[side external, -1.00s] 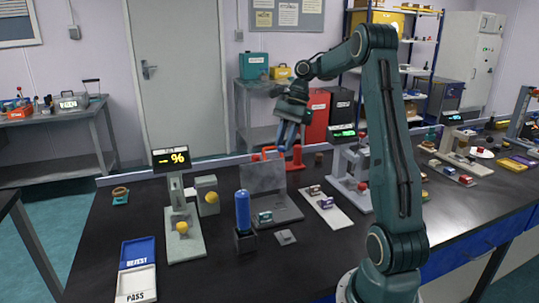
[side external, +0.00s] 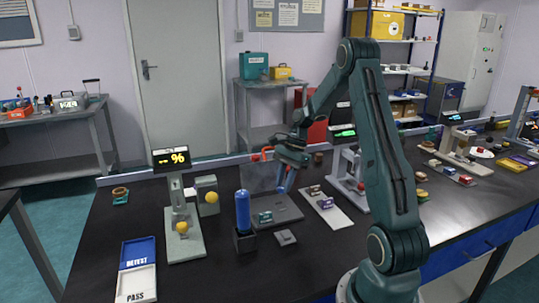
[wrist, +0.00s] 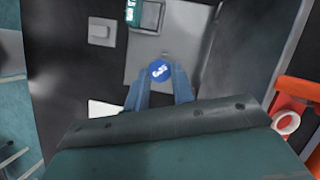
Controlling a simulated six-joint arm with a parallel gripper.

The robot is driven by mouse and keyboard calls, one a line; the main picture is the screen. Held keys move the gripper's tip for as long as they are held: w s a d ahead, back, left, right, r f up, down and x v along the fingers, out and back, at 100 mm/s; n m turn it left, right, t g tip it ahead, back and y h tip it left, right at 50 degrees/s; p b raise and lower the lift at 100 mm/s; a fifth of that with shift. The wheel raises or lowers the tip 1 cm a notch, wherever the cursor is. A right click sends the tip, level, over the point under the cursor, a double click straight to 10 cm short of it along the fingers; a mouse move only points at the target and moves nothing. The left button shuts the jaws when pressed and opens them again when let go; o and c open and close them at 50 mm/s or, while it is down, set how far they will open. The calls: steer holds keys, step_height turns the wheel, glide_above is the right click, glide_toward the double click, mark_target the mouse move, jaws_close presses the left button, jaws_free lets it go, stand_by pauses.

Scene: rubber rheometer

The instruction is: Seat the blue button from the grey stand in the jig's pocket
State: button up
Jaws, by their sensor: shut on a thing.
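The blue button (wrist: 160,71) with a white mark on its face is between the fingertips of my gripper (wrist: 158,84) in the wrist view. My gripper, also in the side view (side external: 282,189), is shut on it and points down over the back part of a grey base plate (side external: 285,210). The plate also shows under the button in the wrist view (wrist: 190,40). A teal block (side external: 264,217) sits on the plate's front left. I cannot tell which part is the jig's pocket or which is the grey stand. The button is too small to make out in the side view.
A blue cylinder (side external: 242,211) stands upright left of the plate. A small grey block (side external: 285,237) lies in front. A white strip (side external: 335,218) with small purple parts lies to the right. A grey upright panel (side external: 258,179) rises behind my fingers' left side.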

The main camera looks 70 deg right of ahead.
mark_target(280, 207)
steer(key=shift+f, duration=0.2)
steer(key=shift+f, duration=2.05)
steer(key=shift+f, duration=0.55)
steer(key=o, duration=1)
steer(key=shift+c, duration=0.2)
steer(key=shift+w, duration=0.1)
steer(key=shift+r, duration=0.6)
steer(key=v, duration=1.2)
